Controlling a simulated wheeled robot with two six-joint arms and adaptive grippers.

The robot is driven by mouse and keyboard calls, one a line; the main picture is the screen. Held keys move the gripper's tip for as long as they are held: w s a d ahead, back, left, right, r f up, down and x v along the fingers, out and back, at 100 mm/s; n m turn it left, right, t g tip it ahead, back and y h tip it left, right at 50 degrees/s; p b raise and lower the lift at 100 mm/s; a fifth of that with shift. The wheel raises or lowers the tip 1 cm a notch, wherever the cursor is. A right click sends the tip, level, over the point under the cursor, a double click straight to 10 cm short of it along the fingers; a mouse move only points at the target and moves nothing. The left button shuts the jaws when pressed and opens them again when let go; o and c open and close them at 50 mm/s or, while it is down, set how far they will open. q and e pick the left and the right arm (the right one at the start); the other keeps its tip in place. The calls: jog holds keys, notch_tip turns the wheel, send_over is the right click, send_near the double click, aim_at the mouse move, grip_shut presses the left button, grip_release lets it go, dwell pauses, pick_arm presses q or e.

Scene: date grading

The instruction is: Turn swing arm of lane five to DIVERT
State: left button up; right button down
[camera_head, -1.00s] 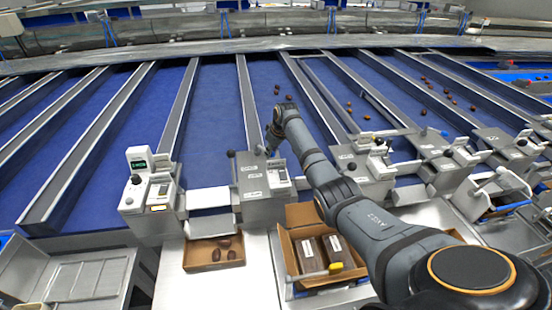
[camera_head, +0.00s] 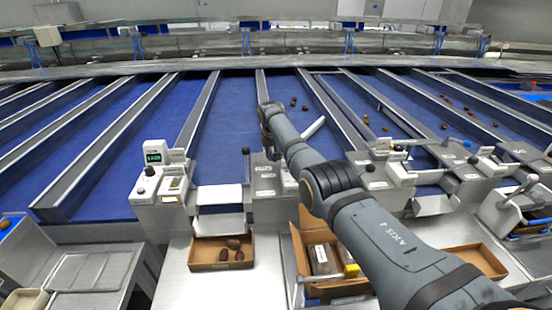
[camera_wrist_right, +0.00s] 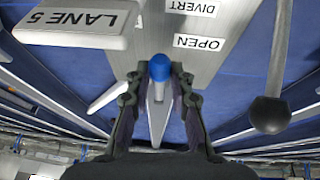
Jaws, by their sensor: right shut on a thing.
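The lane five unit (camera_head: 268,180) is a grey console at the belt's near edge. In the right wrist view its LANE 5 plate (camera_wrist_right: 72,20) is at upper left, with a DIVERT label (camera_wrist_right: 192,8) and an OPEN label (camera_wrist_right: 199,43) on the grey top. My right gripper (camera_wrist_right: 160,88) is shut on a blue-tipped handle (camera_wrist_right: 159,68), between these labels and the belt. In the head view my right gripper (camera_head: 270,148) is over the console and hides the handle. A pale bar (camera_head: 313,128) sticks out to the right behind my arm. My left gripper is out of view.
A dark ball-ended lever (camera_wrist_right: 270,113) stands beside the handle. A console with a green display (camera_head: 157,185) is to the left. A cardboard tray with dates (camera_head: 206,266) and an open carton (camera_head: 301,235) are in front. Blue lanes with grey dividers lie behind.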

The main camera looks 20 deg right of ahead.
jog(key=shift+a, duration=0.15)
dwell(0.4)
jog(key=c, duration=1.2)
grip_release()
jog(key=shift+o, duration=0.2)
jog(key=v, duration=1.2)
jog(key=shift+a+f, duration=0.1)
jog(key=shift+a, duration=0.1)
